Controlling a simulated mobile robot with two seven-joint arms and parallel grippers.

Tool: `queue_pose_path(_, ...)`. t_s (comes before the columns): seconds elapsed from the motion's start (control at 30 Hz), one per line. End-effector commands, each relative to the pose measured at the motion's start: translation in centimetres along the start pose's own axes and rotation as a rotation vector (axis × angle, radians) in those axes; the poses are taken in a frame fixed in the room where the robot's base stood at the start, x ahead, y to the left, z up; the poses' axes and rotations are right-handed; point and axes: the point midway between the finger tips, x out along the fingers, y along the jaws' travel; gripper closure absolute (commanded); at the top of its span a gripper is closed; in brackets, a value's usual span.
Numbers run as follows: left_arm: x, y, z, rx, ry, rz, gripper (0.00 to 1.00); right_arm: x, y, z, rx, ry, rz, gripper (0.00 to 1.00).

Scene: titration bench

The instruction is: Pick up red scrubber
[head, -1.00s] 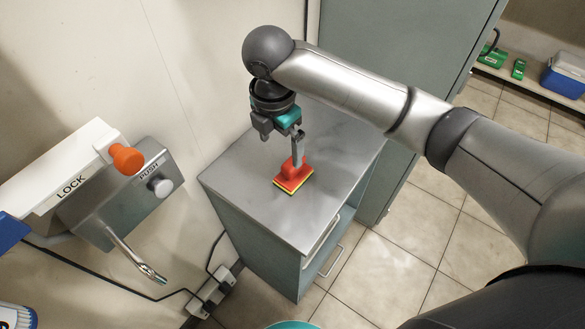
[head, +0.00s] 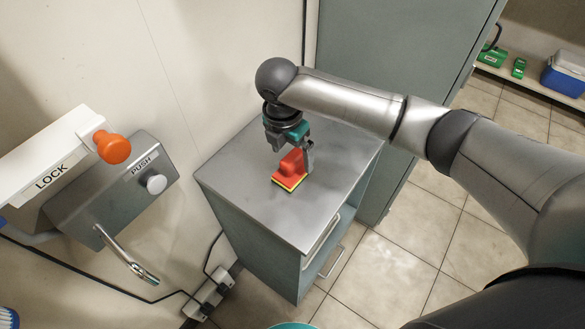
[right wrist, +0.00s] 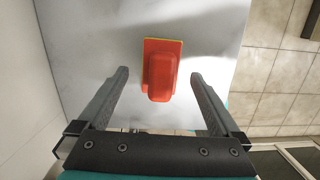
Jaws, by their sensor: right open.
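The red scrubber (head: 290,170), a red block with a raised handle and a yellow edge below, lies on the grey metal top of a small cabinet (head: 240,199). In the right wrist view the scrubber (right wrist: 160,75) sits between and just beyond the fingertips, with clear gaps on both sides. My right gripper (head: 291,150) is open and empty, right above and behind the scrubber. It also shows in the right wrist view with its two fingers spread (right wrist: 159,75). My left gripper is not in view.
A wall dispenser with a LOCK label (head: 52,176), an orange knob (head: 113,148) and a PUSH button (head: 156,184) stands at the left. A tall grey cabinet (head: 400,70) rises behind. The cabinet top around the scrubber is clear.

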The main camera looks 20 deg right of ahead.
Motion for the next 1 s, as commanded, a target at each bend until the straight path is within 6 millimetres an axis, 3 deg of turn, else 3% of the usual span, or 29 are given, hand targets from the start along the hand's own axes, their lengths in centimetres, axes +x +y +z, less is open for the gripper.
queue_pose_path(0.3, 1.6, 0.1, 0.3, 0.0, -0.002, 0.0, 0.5, 4.6, -0.3, -0.2, 0.001, 0.0, -0.003, 0.0)
queue_pose_path(0.57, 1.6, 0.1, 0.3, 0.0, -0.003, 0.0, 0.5, 4.8, -0.2, -0.1, -0.001, -0.001, 0.0, 0.0)
queue_pose_path(1.0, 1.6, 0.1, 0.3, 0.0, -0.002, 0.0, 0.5, 4.8, -0.2, -0.1, 0.0, -0.001, 0.0, 0.49)
